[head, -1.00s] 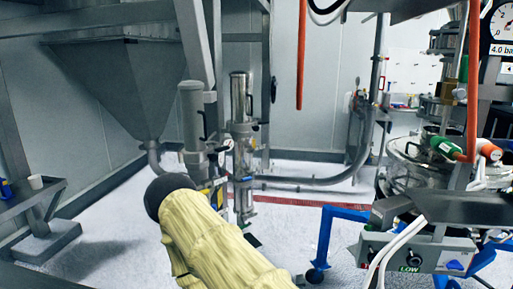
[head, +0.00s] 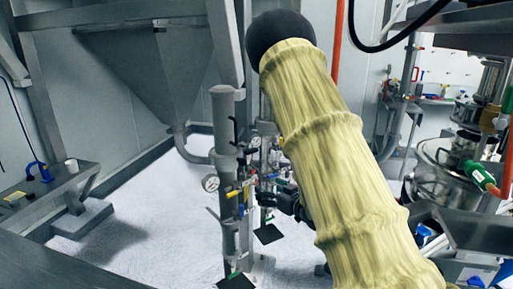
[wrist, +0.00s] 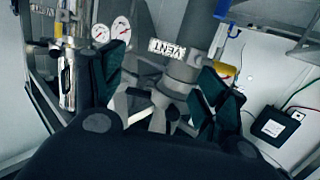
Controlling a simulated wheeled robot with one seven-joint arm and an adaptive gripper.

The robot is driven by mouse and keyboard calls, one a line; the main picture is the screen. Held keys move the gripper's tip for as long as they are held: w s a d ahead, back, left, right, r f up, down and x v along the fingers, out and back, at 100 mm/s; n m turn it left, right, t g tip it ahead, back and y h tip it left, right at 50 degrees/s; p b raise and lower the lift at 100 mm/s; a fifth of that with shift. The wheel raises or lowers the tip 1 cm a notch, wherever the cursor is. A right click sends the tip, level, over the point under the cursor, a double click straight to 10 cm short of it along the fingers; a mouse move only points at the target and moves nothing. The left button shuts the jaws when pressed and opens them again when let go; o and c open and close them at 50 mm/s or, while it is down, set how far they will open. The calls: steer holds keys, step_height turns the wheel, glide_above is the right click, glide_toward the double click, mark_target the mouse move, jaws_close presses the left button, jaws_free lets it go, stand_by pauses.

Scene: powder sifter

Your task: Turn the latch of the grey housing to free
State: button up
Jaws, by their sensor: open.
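The grey housing (head: 224,125) is an upright grey cylinder left of my arm in the head view. In the wrist view a grey cylinder (wrist: 190,50) with a VENT tag (wrist: 174,50) stands beyond and between my fingers; it appears to be the same housing. A yellow handle (wrist: 222,69) sits at its right side. I cannot tell for certain which part is the latch. My gripper (wrist: 160,92) is open, with dark fingers spread and nothing visible held. In the head view my gripper (head: 288,198) is small and dark, right of the housing and partly hidden by my arm.
A second metal column (head: 266,150) stands close behind the housing, partly hidden by my arm. Gauges (wrist: 112,30) show near the left finger. A black box with cables (wrist: 275,126) is at the right.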

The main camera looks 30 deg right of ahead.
steer(key=t, duration=0.2)
glide_toward(253, 152)
steer(key=s, duration=0.3)
steer(key=y, duration=0.1)
steer(key=shift+n, duration=0.4)
steer(key=w+p, duration=0.4)
steer(key=w, duration=0.7)
steer(key=shift+r+p, duration=0.1)
steer(key=shift+p, duration=0.3)
steer(key=c, duration=1)
